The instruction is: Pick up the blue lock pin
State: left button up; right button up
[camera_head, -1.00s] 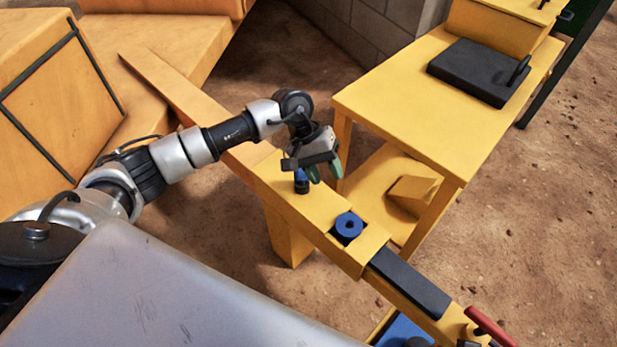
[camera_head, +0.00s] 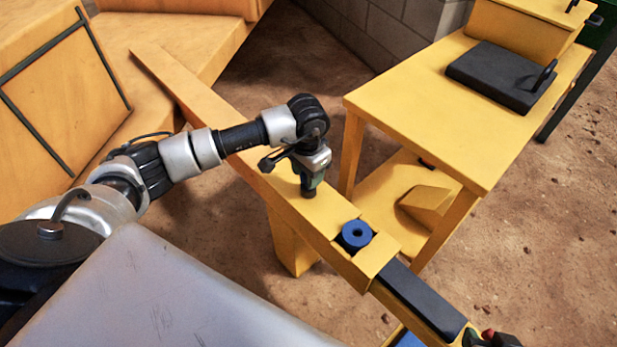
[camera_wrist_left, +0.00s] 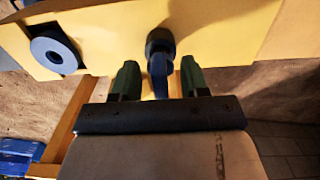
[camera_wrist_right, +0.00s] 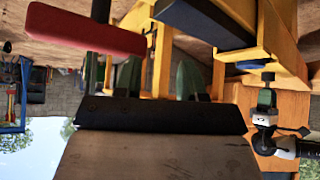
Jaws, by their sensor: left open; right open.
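The blue lock pin (camera_wrist_left: 158,72) stands on the yellow beam (camera_wrist_left: 215,35) in the left wrist view, with a dark round collar at the beam. It lies between the two green fingertips of my left gripper (camera_wrist_left: 160,80), with a gap to each side. In the head view my left gripper (camera_head: 308,183) points down over the beam and hides most of the pin. My right gripper (camera_wrist_right: 159,80) is open and empty in its wrist view, near a red handle (camera_wrist_right: 85,32).
A blue ring (camera_head: 356,235) sits in a square recess of the beam, right of my left gripper. A black bar (camera_head: 422,296) lies farther along the beam. A yellow table (camera_head: 420,120) with a black plate (camera_head: 502,75) stands behind.

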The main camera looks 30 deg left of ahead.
pick_arm(q)
jog(key=shift+f, duration=1.35)
pick_arm(e)
jog(key=shift+w+a+r+t+y, duration=0.2)
jog(key=shift+w+r+t, duration=0.1)
jog(key=shift+w+t, duration=0.15)
jog(key=shift+w+a+r+t+y, duration=0.15)
jog(key=shift+w+r+t, duration=0.15)
jog(key=shift+w, duration=0.2)
pick_arm(q)
jog(key=shift+c, duration=0.4)
jog(key=c, duration=0.7)
jog(key=shift+r, duration=0.1)
